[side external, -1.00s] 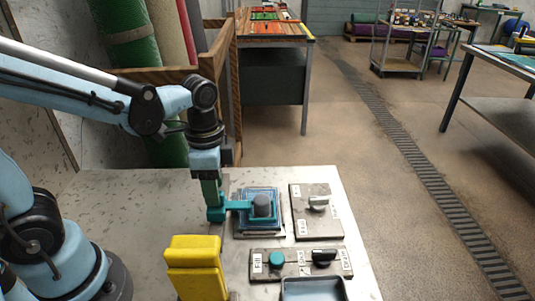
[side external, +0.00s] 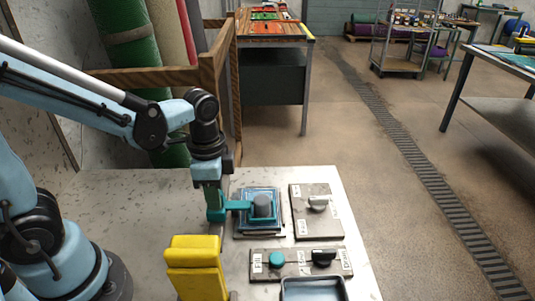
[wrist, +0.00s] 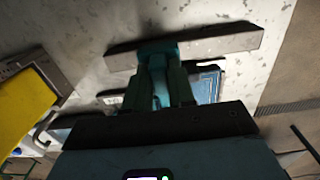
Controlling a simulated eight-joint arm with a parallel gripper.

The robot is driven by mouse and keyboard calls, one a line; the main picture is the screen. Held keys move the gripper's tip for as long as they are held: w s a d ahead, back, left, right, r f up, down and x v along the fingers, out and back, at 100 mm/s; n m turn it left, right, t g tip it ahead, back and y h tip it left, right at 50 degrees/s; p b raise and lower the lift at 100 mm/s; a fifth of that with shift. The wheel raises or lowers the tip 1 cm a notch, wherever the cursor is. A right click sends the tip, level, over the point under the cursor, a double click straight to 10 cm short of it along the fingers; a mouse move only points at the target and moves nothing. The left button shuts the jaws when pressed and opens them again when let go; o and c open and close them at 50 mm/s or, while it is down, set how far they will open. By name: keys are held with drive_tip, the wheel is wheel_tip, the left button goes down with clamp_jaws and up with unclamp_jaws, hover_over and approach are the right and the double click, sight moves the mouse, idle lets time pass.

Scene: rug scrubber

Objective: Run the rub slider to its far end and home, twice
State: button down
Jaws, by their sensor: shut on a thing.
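The rub slider is a teal piece (side external: 238,205) with a short arm reaching to a dark grey round block (side external: 262,206) on a blue-framed panel (side external: 259,230). My gripper (side external: 215,214) points down at the panel's left side and is shut on the teal piece's left end. In the wrist view, my gripper's fingers (wrist: 160,92) close on the teal piece (wrist: 157,52), and part of the blue panel (wrist: 208,85) shows to the right. The fingertips hide the gripped part.
A plate with a grey switch (side external: 318,203) lies right of the panel. A plate with a teal knob (side external: 277,260) and a black knob (side external: 323,256) lies in front. A yellow block (side external: 194,262) stands front left, and a grey tray (side external: 314,288) is at the front edge.

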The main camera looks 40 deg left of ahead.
drive_tip(key=w+a, duration=0.4)
drive_tip(key=shift+w+a, duration=0.3)
drive_tip(key=shift+w, duration=0.05)
drive_tip(key=c, duration=1)
unclamp_jaws()
drive_tip(key=shift+c, duration=0.2)
wheel_tip(320, 180, up, 12)
drive_tip(key=shift+s, duration=0.1)
